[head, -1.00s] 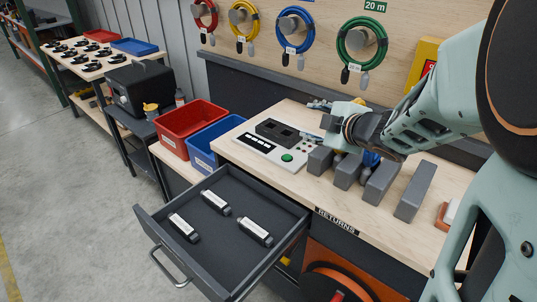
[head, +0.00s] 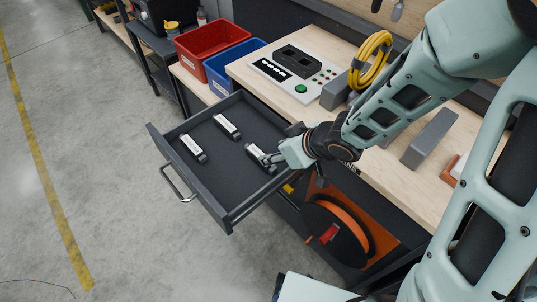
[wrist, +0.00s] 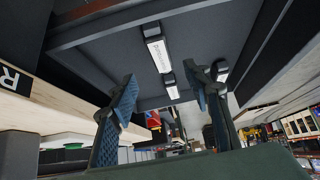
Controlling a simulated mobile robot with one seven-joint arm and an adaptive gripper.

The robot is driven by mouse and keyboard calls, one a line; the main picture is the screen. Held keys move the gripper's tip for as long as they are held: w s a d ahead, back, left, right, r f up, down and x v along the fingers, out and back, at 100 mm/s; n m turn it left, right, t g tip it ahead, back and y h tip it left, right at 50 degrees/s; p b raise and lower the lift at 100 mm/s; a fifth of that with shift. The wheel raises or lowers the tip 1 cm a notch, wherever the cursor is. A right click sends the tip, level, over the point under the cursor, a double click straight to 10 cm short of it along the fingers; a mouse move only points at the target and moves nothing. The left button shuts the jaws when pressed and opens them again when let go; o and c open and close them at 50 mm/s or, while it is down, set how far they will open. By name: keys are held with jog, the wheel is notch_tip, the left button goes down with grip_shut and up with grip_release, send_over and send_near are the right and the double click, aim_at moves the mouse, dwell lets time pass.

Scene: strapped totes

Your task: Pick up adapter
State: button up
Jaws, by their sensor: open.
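Three small black adapters with white labels lie in the open dark drawer (head: 236,214). One adapter (head: 194,147) is at the left, one adapter (head: 227,127) at the back, and one adapter (head: 256,153) at the right. My gripper (head: 268,160) is at the right adapter, reaching over the drawer's right side and covering part of it. In the wrist view my gripper (wrist: 162,76) has its two blue-padded fingers wide apart. The nearest adapter (wrist: 157,50) shows beyond and between the fingertips. I cannot tell whether a finger touches it.
The drawer's right wall and the wooden bench (head: 385,180) are close to my arm. A red bin (head: 208,42), a blue bin (head: 222,80) and a panel with a green button (head: 290,72) stand behind. Grey blocks (head: 430,138) and a yellow cable coil (head: 371,58) are on the bench.

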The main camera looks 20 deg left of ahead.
jog(key=b+x, duration=0.4)
jog(key=x, duration=0.5)
jog(key=shift+a+f+b, duration=0.25)
jog(key=shift+f+b, duration=0.05)
jog(key=shift+w+a+f, duration=0.2)
jog(key=shift+a+f, duration=0.1)
jog(key=shift+f, duration=0.05)
jog(key=shift+c, duration=0.3)
grip_shut()
